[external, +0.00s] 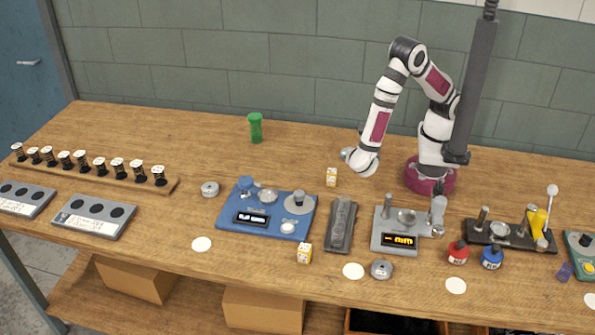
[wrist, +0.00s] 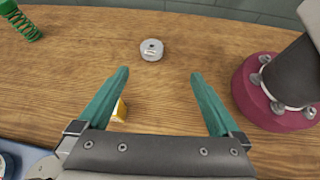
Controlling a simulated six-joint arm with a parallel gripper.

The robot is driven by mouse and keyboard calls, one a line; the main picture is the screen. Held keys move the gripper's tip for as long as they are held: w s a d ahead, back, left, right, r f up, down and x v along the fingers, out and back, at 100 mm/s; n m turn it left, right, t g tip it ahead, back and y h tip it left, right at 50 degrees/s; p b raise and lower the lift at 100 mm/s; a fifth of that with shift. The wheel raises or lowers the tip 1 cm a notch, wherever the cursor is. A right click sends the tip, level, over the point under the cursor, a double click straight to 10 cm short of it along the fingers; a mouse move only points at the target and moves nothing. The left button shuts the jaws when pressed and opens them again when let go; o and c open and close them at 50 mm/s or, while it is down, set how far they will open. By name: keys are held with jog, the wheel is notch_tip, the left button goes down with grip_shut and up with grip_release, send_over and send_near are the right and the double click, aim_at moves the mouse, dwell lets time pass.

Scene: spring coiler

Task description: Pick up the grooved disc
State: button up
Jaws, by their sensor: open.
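A small grey disc (wrist: 152,49) with a dark centre hole and a pale label lies on the wooden bench in the wrist view. It is beyond my fingertips, between their lines. My gripper (wrist: 158,76) is open and empty, its two teal fingers spread apart. In the external view my wrist (external: 364,162) hangs low over the back of the bench and the fingers are hidden. Two similar grey discs lie at the left (external: 210,189) and at the front (external: 381,269). The grooves are too small to make out on any disc.
A yellow and white cube (external: 331,177) lies close by, partly behind my left finger in the wrist view (wrist: 120,109). A green spring (external: 255,128) stands at back left. A blue device (external: 240,222) and a grey device (external: 385,240) stand in front. Bench around the disc is clear.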

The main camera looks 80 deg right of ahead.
jog(key=shift+w+f+n+t+h, duration=0.2)
jog(key=shift+f+n+t, duration=0.15)
jog(key=shift+f+n, duration=0.15)
jog(key=shift+w+f+n+t+h, duration=0.1)
jog(key=shift+w+f+n+t, duration=0.05)
jog(key=shift+f+n+t, duration=0.25)
jog(key=x, duration=1.4)
jog(key=shift+s+d+f, duration=0.1)
jog(key=shift+d+f, duration=0.2)
grip_shut()
